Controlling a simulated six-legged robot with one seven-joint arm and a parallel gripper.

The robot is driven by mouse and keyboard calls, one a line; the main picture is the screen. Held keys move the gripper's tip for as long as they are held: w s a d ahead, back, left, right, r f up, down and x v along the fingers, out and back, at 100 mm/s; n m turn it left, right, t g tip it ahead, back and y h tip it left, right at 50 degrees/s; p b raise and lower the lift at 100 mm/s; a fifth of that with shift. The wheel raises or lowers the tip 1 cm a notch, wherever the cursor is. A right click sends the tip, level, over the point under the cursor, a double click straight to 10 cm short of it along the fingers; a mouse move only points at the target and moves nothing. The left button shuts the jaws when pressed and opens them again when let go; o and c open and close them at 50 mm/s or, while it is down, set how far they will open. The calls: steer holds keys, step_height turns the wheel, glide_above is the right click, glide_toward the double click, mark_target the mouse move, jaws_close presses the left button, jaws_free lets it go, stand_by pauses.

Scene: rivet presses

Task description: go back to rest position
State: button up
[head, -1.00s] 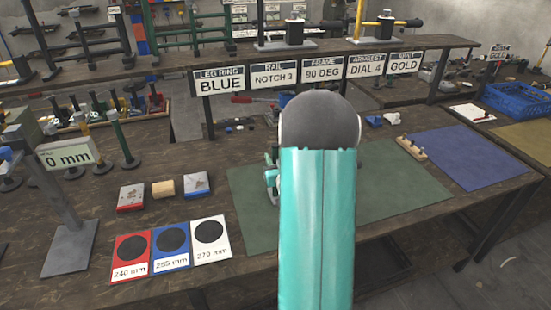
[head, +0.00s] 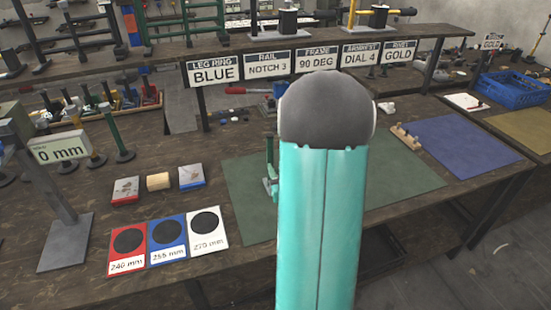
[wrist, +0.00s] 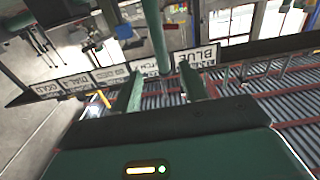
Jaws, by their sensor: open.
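My arm stands raised in the middle of the head view, its dark rounded joint above a teal link, and it hides my gripper there. In the wrist view my gripper (wrist: 166,88) shows as two dark green fingers spread apart. Nothing is held between them. A green post (wrist: 158,35) shows beyond the fingers, and the row of sign plates (wrist: 85,80) appears upside down. In the head view a small green tool (head: 270,180) on the green mat (head: 400,180) is partly hidden behind my arm.
The workbench (head: 80,190) carries red, blue and white cards (head: 167,238), small blocks (head: 158,181) and a 0 mm gauge stand (head: 66,240). A shelf with signs (head: 266,66) crosses behind my arm. A blue mat (head: 455,150) and a blue crate (head: 512,89) lie to the right.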

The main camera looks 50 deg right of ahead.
steer(key=shift+s+a, duration=0.35)
steer(key=shift+s, duration=0.3)
